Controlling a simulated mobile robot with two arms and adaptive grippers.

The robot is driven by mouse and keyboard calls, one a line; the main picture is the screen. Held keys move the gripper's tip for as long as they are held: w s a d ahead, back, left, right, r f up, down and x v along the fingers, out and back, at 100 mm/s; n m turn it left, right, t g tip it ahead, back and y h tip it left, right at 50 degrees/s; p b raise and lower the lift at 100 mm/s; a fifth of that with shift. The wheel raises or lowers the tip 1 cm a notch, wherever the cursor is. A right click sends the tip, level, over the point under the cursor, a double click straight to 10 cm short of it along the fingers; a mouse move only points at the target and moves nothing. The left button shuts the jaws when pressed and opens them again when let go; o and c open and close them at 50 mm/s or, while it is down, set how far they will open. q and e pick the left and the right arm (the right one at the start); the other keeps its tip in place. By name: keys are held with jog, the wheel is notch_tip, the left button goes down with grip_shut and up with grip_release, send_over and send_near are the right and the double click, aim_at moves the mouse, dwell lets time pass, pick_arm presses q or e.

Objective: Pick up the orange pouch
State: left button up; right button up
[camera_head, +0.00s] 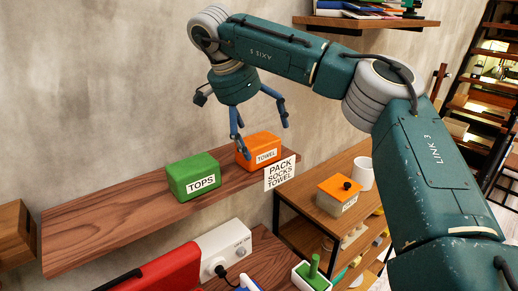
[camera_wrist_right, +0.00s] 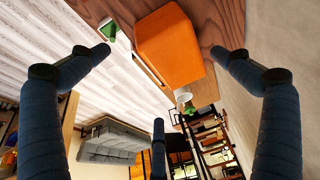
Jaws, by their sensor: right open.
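The orange pouch (camera_head: 258,147), labelled TOWEL, sits on the wooden wall shelf. My right gripper (camera_head: 262,138) is open and empty above it, with its fingers pointing down; one finger overlaps the pouch's left side in the head view. In the right wrist view the orange pouch (camera_wrist_right: 172,45) lies near the top, between the two side fingers and beyond their tips. I cannot tell whether any finger touches it. My left gripper is not in view.
A green pouch (camera_head: 193,176) labelled TOPS stands close left of the orange one on the shelf (camera_head: 105,220). A PACK SOCKS TOWEL card (camera_head: 280,173) is at the shelf's front edge.

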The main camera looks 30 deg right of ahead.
aim_at(259, 142)
jog(key=shift+w+d+f, duration=0.2)
jog(key=shift+f, duration=0.15)
jog(key=p+x, duration=0.1)
jog(key=x, duration=0.1)
jog(key=p+x, duration=0.2)
jog(key=shift+w, duration=0.4)
jog(key=shift+d+f, duration=0.2)
jog(key=shift+f, duration=0.15)
jog(key=shift+s+d+f, duration=0.1)
jog(key=shift+f, duration=0.15)
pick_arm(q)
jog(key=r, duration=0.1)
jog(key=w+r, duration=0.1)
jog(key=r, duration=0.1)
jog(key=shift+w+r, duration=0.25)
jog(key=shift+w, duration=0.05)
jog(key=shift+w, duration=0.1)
pick_arm(e)
jog(key=shift+f, duration=0.2)
